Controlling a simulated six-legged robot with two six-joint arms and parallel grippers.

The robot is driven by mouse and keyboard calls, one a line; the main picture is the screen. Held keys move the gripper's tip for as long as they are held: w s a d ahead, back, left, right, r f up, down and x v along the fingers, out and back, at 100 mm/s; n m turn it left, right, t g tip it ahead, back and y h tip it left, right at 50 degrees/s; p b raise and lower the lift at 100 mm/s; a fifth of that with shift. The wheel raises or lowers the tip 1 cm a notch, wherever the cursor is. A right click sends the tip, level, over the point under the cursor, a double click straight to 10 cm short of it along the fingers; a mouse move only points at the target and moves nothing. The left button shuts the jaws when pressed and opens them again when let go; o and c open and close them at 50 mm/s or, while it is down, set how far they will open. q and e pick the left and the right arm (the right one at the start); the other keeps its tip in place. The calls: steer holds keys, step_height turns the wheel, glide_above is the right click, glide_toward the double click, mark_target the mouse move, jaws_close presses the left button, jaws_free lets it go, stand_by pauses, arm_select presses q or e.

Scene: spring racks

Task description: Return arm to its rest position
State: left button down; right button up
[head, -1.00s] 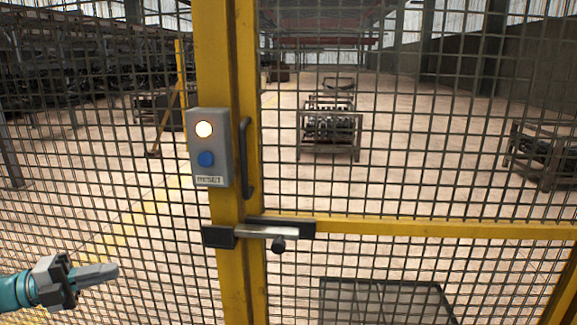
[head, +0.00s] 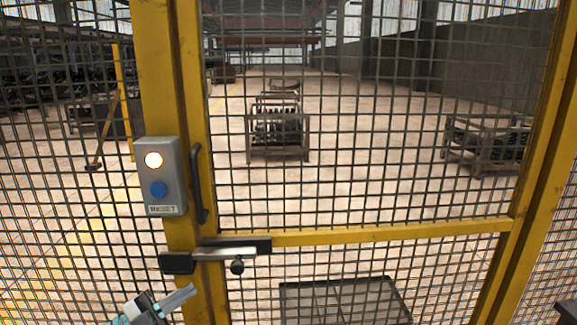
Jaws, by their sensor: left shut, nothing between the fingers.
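My left gripper (head: 178,299) shows at the bottom left in the head view, below the latch and in front of the yellow post. Its grey fingers are shut with nothing between them and point up to the right. It looks apart from the gate, though its exact distance is hard to judge. Only the front end of the left arm shows. My right gripper is not in view.
A yellow mesh gate (head: 380,237) stands ahead with a sliding latch (head: 223,254) across its post. A grey control box (head: 160,176) carries a lit lamp and a blue button. Spring racks (head: 278,140) stand behind the mesh, with bare floor between them.

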arm_select(q)
steer(key=w+d+f+n+t+y+p, duration=0.25)
steer(key=d+f+n+y, duration=0.45)
steer(key=d+f+n, duration=0.35)
steer(key=s+d+f+n+g+y, duration=0.35)
steer(key=s+f+n, duration=0.35)
steer(key=f, duration=0.4)
steer(key=s+f+n+g+y, duration=0.2)
steer(key=s+f+g, duration=0.3)
steer(key=s, duration=0.6)
steer(key=s+f+n+g+y, duration=0.2)
steer(key=s+f+n+g, duration=0.3)
steer(key=s, duration=0.7)
step_height(320, 180, down, 2)
steer(key=shift+a+f, duration=0.1)
steer(key=shift+a, duration=0.25)
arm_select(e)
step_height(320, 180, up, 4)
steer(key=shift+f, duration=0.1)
